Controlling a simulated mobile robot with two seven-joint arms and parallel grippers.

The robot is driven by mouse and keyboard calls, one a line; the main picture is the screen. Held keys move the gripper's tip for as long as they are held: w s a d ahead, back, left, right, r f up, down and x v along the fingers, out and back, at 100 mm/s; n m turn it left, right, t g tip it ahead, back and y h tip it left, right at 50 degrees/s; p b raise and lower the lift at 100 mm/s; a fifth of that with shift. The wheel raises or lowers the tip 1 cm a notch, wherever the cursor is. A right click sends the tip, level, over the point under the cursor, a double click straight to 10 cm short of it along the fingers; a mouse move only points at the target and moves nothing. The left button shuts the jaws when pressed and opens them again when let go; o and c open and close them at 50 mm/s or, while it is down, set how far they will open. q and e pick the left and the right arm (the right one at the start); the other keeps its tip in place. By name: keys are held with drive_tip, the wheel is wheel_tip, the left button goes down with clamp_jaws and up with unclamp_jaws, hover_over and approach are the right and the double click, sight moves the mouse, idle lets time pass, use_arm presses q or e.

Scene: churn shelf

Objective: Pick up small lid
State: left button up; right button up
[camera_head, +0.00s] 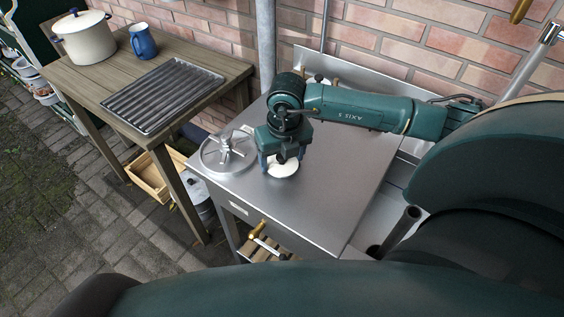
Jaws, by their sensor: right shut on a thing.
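The small lid (285,170) is a white round disc on the grey metal worktop (325,190), near its left front part. My right gripper (279,160) points down over the lid, with its fingers closed at the lid's middle. It is shut on the lid, but the exact grip point is partly hidden by the gripper. I cannot tell whether the lid touches the worktop or is slightly raised. My left gripper is not in view.
A round metal part with spokes (228,152) lies left of the lid, close to it. A wooden table (212,62) at the left holds a cream pot (88,40), a blue mug (142,42) and a ridged metal tray (165,95). The worktop's right front is clear.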

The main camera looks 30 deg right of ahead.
drive_tip(key=shift+c, duration=0.9)
